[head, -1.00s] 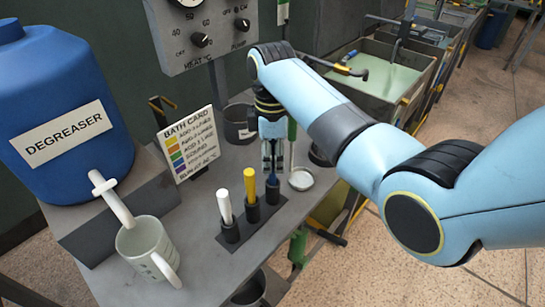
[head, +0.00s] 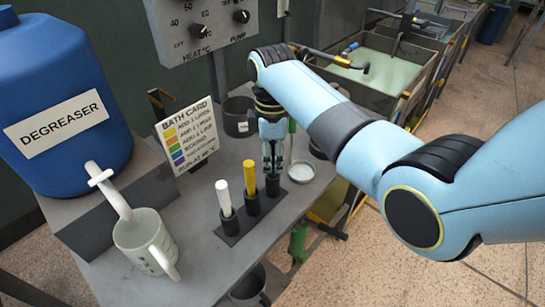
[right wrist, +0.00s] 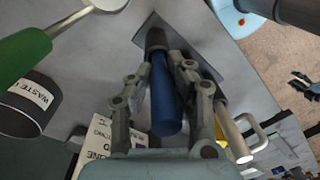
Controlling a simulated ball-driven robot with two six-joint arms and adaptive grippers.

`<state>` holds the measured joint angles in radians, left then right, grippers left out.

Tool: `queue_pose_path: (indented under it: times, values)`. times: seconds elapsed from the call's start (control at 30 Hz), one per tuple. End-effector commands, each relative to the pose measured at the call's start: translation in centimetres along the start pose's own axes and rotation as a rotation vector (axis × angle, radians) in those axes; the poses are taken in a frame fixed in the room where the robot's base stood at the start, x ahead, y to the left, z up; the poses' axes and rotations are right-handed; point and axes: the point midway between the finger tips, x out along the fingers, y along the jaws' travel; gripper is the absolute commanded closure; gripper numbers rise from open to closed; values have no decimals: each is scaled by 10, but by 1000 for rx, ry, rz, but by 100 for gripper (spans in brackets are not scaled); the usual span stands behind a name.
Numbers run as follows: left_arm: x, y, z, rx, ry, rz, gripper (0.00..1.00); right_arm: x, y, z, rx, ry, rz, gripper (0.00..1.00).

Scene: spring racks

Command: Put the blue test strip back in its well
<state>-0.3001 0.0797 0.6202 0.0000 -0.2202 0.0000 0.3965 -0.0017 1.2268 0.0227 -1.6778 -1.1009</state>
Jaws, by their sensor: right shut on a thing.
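My right gripper (head: 272,166) points down over the right-hand well (head: 272,184) of the dark rack, with its fingers at the well's mouth. In the right wrist view the gripper (right wrist: 168,85) is closed around the blue test strip (right wrist: 166,105). The strip's far end meets the black well (right wrist: 156,40); how deep it sits inside I cannot tell. In the head view the fingers hide the strip. A white strip (head: 223,196) and a yellow strip (head: 250,178) stand upright in the other wells. My left gripper is not in view.
A bath card (head: 187,138) and a dark cup (head: 239,117) stand behind the rack (head: 234,237). A round white-faced dish (head: 301,171) lies to the right. A white jug (head: 147,240) and a blue degreaser drum (head: 60,95) are at the left.

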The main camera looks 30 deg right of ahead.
Motion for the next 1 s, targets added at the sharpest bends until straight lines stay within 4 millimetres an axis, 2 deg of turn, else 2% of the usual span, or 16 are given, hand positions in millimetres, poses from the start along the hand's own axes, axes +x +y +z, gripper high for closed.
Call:
queue_pose_path:
  times: [0.23, 0.27, 0.47, 0.77, 0.87, 1.0]
  values:
    - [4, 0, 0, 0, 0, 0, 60, 6, 0, 0, 0, 0, 0, 100]
    - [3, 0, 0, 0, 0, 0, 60, 6, 0, 0, 0, 0, 0, 83]
    - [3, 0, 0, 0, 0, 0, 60, 6, 0, 0, 0, 0, 1, 57]
    - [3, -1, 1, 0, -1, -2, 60, 4, 1, 0, 0, 0, 1, 57]
    - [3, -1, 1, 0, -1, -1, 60, -6, 1, 0, 0, 2, 3, 57]
    - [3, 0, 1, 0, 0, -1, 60, -34, 2, -1, 0, 3, 6, 57]
